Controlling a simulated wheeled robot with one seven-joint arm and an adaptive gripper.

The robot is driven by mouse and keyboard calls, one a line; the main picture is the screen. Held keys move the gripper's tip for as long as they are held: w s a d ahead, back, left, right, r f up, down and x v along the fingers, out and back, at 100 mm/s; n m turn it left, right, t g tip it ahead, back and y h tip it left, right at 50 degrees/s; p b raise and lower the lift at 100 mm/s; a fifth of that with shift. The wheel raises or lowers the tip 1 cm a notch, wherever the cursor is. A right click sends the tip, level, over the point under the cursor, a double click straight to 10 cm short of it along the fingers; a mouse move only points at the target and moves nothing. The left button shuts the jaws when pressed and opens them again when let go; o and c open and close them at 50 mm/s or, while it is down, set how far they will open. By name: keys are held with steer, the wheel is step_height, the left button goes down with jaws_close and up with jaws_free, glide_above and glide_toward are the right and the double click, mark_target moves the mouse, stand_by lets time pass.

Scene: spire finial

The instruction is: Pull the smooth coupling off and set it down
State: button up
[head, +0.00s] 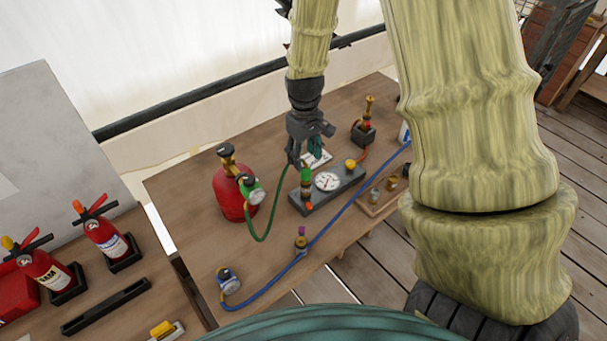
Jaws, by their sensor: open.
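My gripper (306,155) is dark and points down over the wooden table, above the left end of a grey panel. It is open and I see nothing held in it. A green coupling (306,175) stands upright on that end of the panel, just below the gripper, with a brassy part under it. A green hose runs from near it towards a red cylinder. Another brassy fitting with a purple top (301,240) stands by the blue hose. I cannot tell which coupling is the smooth one. Whether the fingers touch the green coupling is too small to tell.
The grey panel (339,188) carries a round dial and a yellow knob. A red cylinder (229,195) with a gauge stands left. A blue hose (330,225) crosses the table. A wooden tray (370,209) holds small fittings at right. The table's front left is mostly clear.

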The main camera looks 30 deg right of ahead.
mark_target(306, 167)
steer(key=shift+s+d+f+b, duration=0.1)
steer(key=shift+s+f+b, duration=0.4)
steer(key=shift+f+b, duration=0.3)
steer(key=f+b, duration=0.2)
steer(key=f, duration=0.2)
steer(key=shift+w, duration=0.2)
steer(key=shift+s+f, duration=0.15)
steer(key=shift+f, duration=0.8)
steer(key=shift+r+p, duration=0.1)
steer(key=shift+p, duration=0.2)
steer(key=shift+c, duration=0.4)
jaws_close()
